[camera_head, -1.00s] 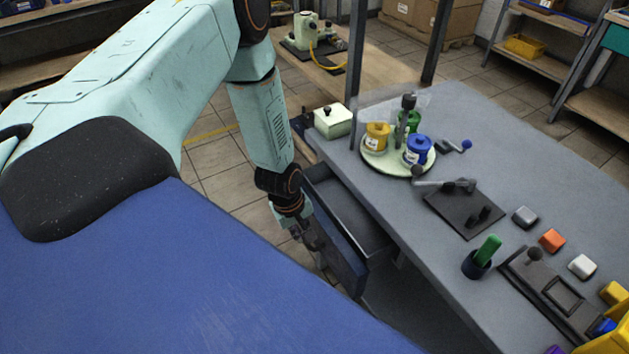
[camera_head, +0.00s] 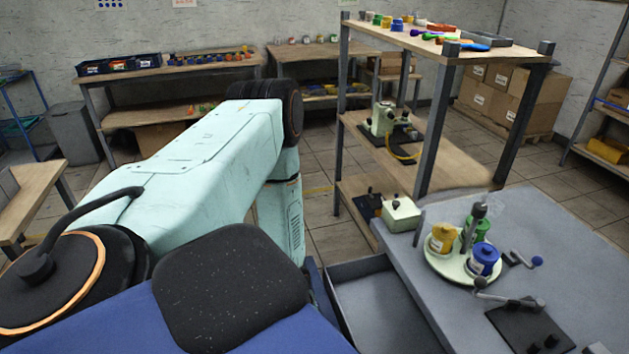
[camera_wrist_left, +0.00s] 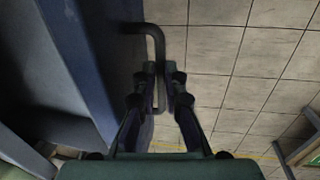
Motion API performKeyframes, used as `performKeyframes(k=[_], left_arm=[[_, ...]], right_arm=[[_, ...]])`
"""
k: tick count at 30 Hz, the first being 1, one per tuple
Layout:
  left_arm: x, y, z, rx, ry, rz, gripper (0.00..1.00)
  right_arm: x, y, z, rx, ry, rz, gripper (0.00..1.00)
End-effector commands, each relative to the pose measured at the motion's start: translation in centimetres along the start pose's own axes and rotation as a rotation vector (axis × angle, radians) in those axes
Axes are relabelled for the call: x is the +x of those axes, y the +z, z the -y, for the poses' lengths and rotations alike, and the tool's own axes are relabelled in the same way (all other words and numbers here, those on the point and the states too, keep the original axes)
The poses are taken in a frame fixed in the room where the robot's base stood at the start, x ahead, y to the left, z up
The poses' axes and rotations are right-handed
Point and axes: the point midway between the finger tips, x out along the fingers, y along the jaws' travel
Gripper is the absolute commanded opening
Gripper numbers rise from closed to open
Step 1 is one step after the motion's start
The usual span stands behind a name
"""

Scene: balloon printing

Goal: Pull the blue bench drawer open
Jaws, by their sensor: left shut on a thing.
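The drawer stands open from the left side of the grey bench (camera_head: 590,240). In the head view its empty grey inside (camera_head: 380,310) shows, with a narrow strip of its blue front (camera_head: 322,300) beside my arm. In the left wrist view the blue drawer front (camera_wrist_left: 85,60) fills the left side, with a dark bar handle (camera_wrist_left: 150,32) standing off it. My left gripper (camera_wrist_left: 162,72) is shut on this handle, fingers on either side of the bar. In the head view my left arm hides the gripper and handle. My right gripper is not in view.
On the bench stand a round tray (camera_head: 440,262) with yellow, green and blue pots, and a dark plate (camera_head: 525,330) with a crank. A wooden shelf rack (camera_head: 440,165) stands behind the bench. Tiled floor (camera_wrist_left: 245,60) beside the drawer is clear.

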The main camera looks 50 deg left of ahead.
Motion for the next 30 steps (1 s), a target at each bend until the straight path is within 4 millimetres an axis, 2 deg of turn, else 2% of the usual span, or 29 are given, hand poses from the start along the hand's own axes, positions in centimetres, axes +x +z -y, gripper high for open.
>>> performKeyframes(k=[6,7,15,24,30], left_arm=[[0.06,-0.28,-0.16,0.000,0.004,-0.007,0.00],[0.06,-0.28,-0.16,0.000,0.004,-0.007,0.11],[0.04,-0.14,-0.10,0.000,0.002,-0.003,0.34],[-0.01,-0.07,-0.09,0.000,0.001,-0.002,0.34],[-0.86,-0.22,-0.28,-0.004,0.003,-0.005,0.34]], right_arm=[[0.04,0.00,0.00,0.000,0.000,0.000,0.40],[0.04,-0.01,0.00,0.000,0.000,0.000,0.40],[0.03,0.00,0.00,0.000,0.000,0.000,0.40],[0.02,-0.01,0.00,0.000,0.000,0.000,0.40],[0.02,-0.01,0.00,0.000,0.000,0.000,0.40]])
